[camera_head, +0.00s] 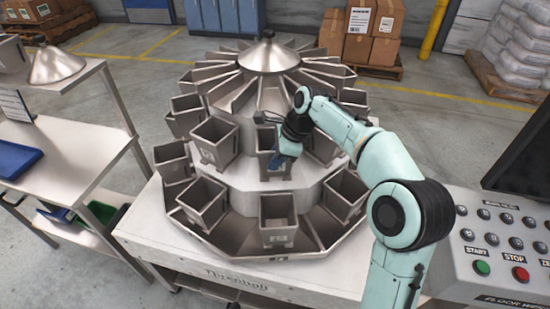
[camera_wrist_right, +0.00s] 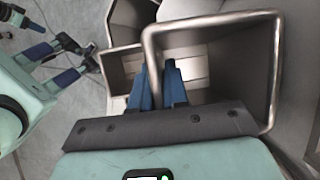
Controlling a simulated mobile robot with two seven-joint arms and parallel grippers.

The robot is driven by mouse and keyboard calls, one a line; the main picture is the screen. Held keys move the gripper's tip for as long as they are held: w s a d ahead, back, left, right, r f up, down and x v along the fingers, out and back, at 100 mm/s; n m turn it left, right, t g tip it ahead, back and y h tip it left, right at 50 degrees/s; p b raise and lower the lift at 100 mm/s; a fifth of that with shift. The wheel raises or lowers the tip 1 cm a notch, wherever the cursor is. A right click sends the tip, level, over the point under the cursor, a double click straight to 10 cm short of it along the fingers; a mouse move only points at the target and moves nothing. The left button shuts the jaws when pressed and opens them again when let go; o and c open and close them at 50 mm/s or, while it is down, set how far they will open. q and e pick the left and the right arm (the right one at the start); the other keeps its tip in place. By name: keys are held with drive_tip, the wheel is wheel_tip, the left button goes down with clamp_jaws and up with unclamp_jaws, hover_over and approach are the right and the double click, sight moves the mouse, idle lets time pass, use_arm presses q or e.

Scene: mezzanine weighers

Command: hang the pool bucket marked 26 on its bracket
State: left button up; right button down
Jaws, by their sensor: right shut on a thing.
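My right gripper (camera_head: 284,160) is shut at the rim of a grey metal bucket (camera_head: 273,171) on the front of the weigher's upper ring. In the right wrist view, the blue fingers of my right gripper (camera_wrist_right: 160,88) straddle the left wall of that bucket (camera_wrist_right: 212,27), whose rim looks rectangular. Its marking is too small to read, so I cannot tell whether it is 26. Whether it rests on a bracket is hidden. In the right wrist view, teal and dark parts of mine with blue tips show at the left; their opening is unclear.
Neighbouring buckets (camera_head: 212,143) stand close by on the ring, with another bucket (camera_head: 278,222) below. A steel bench (camera_head: 75,155) with a blue tray (camera_head: 17,158) is at left. A control panel (camera_head: 497,245) is at right. Cartons (camera_head: 372,35) stand behind.

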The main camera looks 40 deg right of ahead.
drive_tip(key=shift+r, duration=0.1)
drive_tip(key=c, duration=1.6)
unclamp_jaws()
drive_tip(key=shift+w+f, duration=0.1)
drive_tip(key=shift+f, duration=0.2)
drive_tip(key=o, duration=0.5)
drive_tip(key=shift+r, duration=0.1)
use_arm(q)
drive_tip(key=w+r+p, duration=0.2)
drive_tip(key=r, duration=0.1)
drive_tip(key=shift+w+r, duration=0.15)
drive_tip(key=shift+w, duration=0.2)
use_arm(e)
drive_tip(key=v, duration=1.2)
drive_tip(key=shift+r, duration=0.1)
